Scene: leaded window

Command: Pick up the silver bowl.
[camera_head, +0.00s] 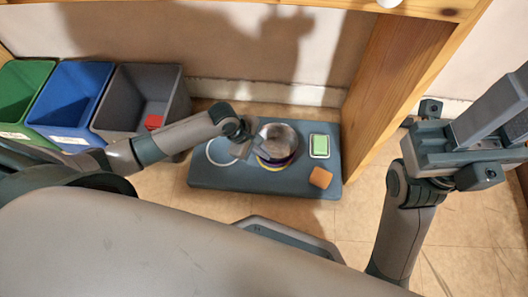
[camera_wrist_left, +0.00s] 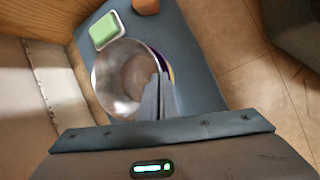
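The silver bowl (camera_head: 281,137) is over the blue-grey board, on or just above a yellow and purple rim (camera_head: 276,163). I cannot tell whether it is lifted clear. In the left wrist view the bowl (camera_wrist_left: 118,78) opens toward the camera. My left gripper (camera_head: 244,149) is at the bowl's left side. In the left wrist view its fingers (camera_wrist_left: 158,96) are close together at the bowl's rim, one inside and one outside, and look shut on it. My right gripper (camera_head: 440,145) is at the right, away from the bowl; its fingers are unclear.
The board (camera_head: 215,179) also holds a green sponge in a white dish (camera_head: 320,146), an orange block (camera_head: 320,178) and a white ring (camera_head: 219,152). Green (camera_head: 22,85), blue (camera_head: 66,95) and grey (camera_head: 141,85) bins stand left. A wooden post (camera_head: 398,75) rises at right.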

